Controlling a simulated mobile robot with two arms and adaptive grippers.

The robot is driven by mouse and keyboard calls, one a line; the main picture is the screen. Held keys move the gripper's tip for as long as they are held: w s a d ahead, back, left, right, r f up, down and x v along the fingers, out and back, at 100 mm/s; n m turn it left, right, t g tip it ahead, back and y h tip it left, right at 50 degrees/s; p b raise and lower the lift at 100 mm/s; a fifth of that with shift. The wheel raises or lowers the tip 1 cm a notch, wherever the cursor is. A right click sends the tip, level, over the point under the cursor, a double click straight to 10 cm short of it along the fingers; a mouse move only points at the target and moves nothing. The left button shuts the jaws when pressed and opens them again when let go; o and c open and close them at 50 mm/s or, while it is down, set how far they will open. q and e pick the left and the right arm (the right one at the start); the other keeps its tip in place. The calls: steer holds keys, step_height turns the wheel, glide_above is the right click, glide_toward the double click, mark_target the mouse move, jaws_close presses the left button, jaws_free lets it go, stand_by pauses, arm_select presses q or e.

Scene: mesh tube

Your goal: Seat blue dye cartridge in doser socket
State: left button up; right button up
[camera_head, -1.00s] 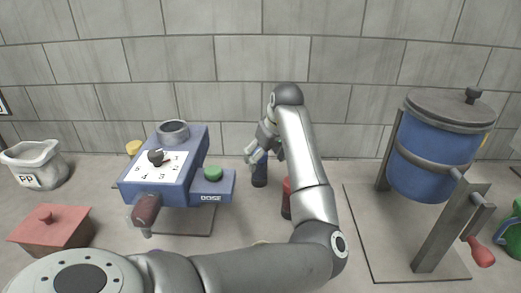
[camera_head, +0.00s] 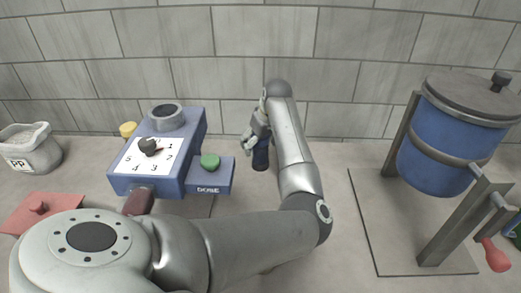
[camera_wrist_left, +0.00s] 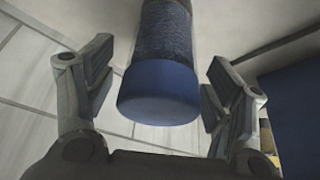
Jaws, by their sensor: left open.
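The blue dye cartridge (camera_head: 261,155) stands upright on the floor surface, right of the blue doser (camera_head: 165,172). My left gripper (camera_head: 254,138) is at the cartridge. In the left wrist view the cartridge (camera_wrist_left: 160,75) lies between the two open fingers of the left gripper (camera_wrist_left: 158,92), with a gap on each side. The doser's round socket (camera_head: 166,117) is a dark ring on its top. A numbered dial and a green DOSE button (camera_head: 210,161) are on the doser. My right gripper is not in view.
A blue drum (camera_head: 445,140) with a grey lid stands on a frame at right, with a red-handled crank (camera_head: 492,255).

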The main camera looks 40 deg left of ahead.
arm_select(q)
steer(key=shift+x, duration=1.05)
steer(key=shift+f, duration=0.1)
steer(key=c, duration=1.2)
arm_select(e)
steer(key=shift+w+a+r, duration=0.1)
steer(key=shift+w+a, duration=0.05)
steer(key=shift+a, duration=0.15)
arm_select(q)
steer(key=shift+a, duration=0.1)
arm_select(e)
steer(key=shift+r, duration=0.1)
